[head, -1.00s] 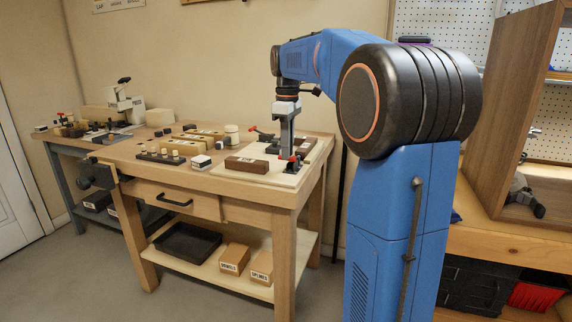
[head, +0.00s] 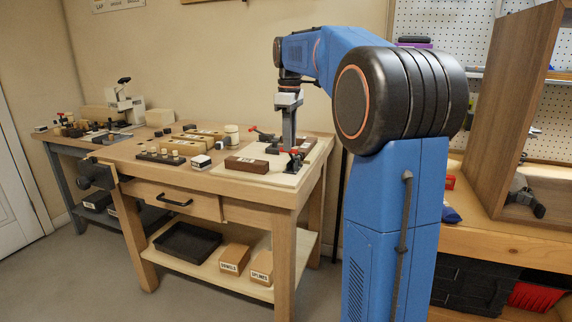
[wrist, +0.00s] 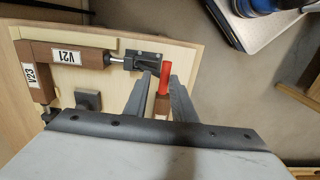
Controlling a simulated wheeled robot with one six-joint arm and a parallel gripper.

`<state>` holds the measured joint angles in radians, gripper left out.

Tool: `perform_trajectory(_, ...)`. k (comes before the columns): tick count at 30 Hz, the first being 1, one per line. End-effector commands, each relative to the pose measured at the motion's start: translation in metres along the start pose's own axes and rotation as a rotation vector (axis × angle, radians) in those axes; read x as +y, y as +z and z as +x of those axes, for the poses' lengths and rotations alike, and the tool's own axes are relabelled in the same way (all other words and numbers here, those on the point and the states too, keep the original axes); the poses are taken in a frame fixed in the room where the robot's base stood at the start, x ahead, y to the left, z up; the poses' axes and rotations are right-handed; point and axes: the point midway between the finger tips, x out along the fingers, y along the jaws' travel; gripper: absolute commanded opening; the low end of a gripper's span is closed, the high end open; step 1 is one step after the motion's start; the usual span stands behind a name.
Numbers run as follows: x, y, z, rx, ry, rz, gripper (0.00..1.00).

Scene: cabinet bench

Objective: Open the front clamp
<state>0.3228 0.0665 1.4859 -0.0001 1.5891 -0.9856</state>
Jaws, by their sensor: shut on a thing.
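The front clamp (head: 294,162) is a dark toggle clamp with a red handle, at the front right corner of the pale board on the bench. In the wrist view its dark body (wrist: 145,61) sits at the end of the brown block marked V21 (wrist: 80,56). The red handle (wrist: 164,77) stands between my fingers. My gripper (head: 291,148) points down over the clamp and is shut on this handle; in the wrist view its fingers (wrist: 163,88) flank it. The fingers hide the handle's lower part.
The pale board (head: 262,174) carries brown blocks and a second red-handled clamp (head: 262,134) at the back. A block marked V23 (wrist: 37,74) lies beside V21. Several small parts stand left on the bench (head: 140,165). A wooden cabinet (head: 515,110) stands at right.

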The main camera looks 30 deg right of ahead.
Motion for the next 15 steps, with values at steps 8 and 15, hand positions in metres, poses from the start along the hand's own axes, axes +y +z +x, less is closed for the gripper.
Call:
perform_trajectory(8,0.0016,0.0002,0.0011,-0.002,0.0,0.001,0.16)
perform_trajectory(15,0.0073,0.0001,-0.0027,-0.001,0.001,0.002,0.18)
